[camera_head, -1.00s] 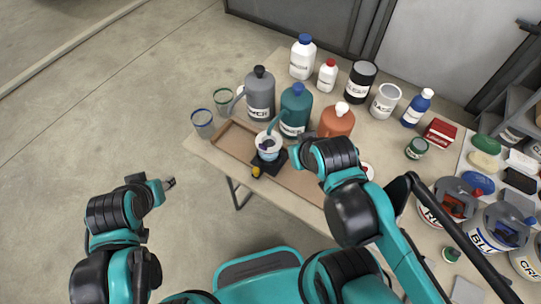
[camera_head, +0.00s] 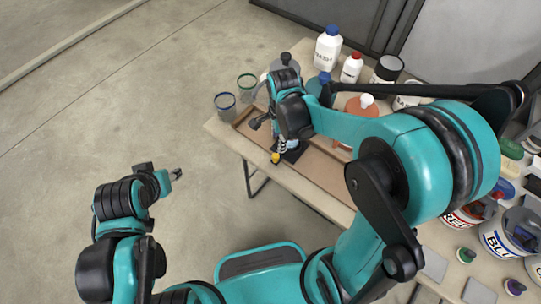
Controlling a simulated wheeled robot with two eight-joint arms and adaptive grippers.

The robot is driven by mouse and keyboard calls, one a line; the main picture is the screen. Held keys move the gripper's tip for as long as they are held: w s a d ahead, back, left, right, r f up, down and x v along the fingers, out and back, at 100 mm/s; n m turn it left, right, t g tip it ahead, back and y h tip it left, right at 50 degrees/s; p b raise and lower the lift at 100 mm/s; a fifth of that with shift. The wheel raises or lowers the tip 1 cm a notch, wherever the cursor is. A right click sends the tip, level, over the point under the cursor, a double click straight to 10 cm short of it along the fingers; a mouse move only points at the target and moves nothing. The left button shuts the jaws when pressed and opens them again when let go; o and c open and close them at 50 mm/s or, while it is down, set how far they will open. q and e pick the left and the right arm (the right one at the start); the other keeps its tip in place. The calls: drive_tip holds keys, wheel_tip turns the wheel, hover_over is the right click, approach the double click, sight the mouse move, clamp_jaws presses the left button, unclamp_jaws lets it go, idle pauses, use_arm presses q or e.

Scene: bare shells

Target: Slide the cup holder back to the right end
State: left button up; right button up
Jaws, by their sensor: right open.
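The black cup holder (camera_head: 292,152) sits in a long brown tray (camera_head: 318,170), nearer its left end. A yellow knob (camera_head: 275,158) is at the holder's front. The cup on the holder is mostly hidden by my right arm. My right gripper (camera_head: 261,122) is open at the left side of the holder, above the tray's left part. Whether it touches the cup or holder cannot be told. My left gripper (camera_head: 177,174) is off the table to the left, over the floor; its jaw opening is too small to tell.
Bottles, including a white one (camera_head: 328,47) and an orange one (camera_head: 362,106), stand behind the tray. Paint buckets (camera_head: 505,235) are at the right. The tray right of the holder looks clear.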

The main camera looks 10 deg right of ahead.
sight(276, 156)
drive_tip(key=shift+w+a+f+m+g, duration=0.1)
drive_tip(key=shift+a+f+m+g, duration=0.1)
drive_tip(key=shift+f+m, duration=0.3)
drive_tip(key=shift+w+a+f+m+g, duration=0.15)
drive_tip(key=shift+f+m, duration=0.25)
drive_tip(key=shift+f, duration=0.2)
wheel_tip(276, 156, down, 8)
drive_tip(key=b, duration=0.3)
drive_tip(key=shift+r, duration=0.25)
clamp_jaws()
